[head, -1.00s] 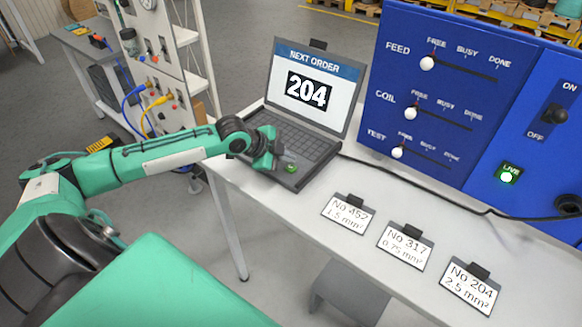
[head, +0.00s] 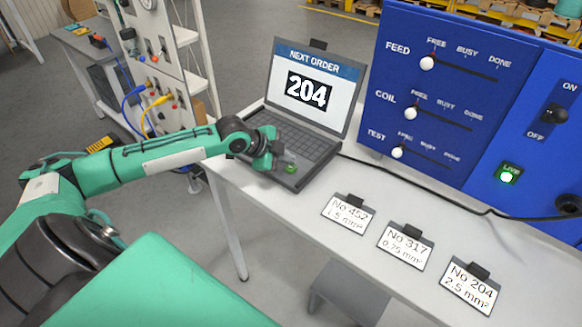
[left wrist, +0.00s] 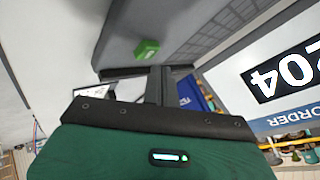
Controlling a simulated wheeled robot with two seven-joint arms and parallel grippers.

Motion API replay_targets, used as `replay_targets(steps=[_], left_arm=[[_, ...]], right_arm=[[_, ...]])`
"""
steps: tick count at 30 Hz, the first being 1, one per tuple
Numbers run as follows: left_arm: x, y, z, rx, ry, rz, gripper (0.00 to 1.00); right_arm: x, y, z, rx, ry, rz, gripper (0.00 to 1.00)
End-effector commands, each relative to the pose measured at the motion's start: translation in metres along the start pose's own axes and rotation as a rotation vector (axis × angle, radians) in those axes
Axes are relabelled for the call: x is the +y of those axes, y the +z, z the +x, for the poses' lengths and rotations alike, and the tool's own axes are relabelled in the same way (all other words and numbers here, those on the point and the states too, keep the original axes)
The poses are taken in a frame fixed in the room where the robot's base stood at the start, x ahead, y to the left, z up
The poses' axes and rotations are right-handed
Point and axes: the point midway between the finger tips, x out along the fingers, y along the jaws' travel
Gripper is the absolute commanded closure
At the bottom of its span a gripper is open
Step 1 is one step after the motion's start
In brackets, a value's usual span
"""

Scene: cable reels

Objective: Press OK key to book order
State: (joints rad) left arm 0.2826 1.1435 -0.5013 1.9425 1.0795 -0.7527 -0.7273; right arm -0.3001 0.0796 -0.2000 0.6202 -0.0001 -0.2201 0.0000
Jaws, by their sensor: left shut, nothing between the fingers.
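The laptop (head: 318,75) stands open on the table, its screen reading "NEXT ORDER 204". The green OK key (head: 291,169) sits at the front right of its keyboard deck; it also shows in the left wrist view (left wrist: 146,49). My left gripper (head: 274,160) is shut and empty, low over the deck just left of the key. In the left wrist view the shut fingers (left wrist: 160,84) are close to the key, with a small gap in the picture. I cannot tell the height above the deck. My right gripper is not in view.
Three cards, No 452 (head: 348,214), No 317 (head: 405,246) and No 204 (head: 470,288), lie along the table. A blue panel (head: 440,90) with three sliders at FREE stands behind. A black cable (head: 420,188) crosses the table. A rack (head: 165,60) stands left.

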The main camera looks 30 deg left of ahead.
Motion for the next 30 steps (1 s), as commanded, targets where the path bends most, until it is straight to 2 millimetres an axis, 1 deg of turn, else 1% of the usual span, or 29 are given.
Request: replay_targets(steps=[11, 30], left_arm=[[0.0044, 0.0044, 0.0058, 0.000, 0.000, 0.000, 1.00], [0.0062, 0.0060, 0.0082, 0.000, 0.000, 0.000, 1.00]], right_arm=[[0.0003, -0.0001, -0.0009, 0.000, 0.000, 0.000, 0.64], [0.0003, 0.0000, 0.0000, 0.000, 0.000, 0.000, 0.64]])
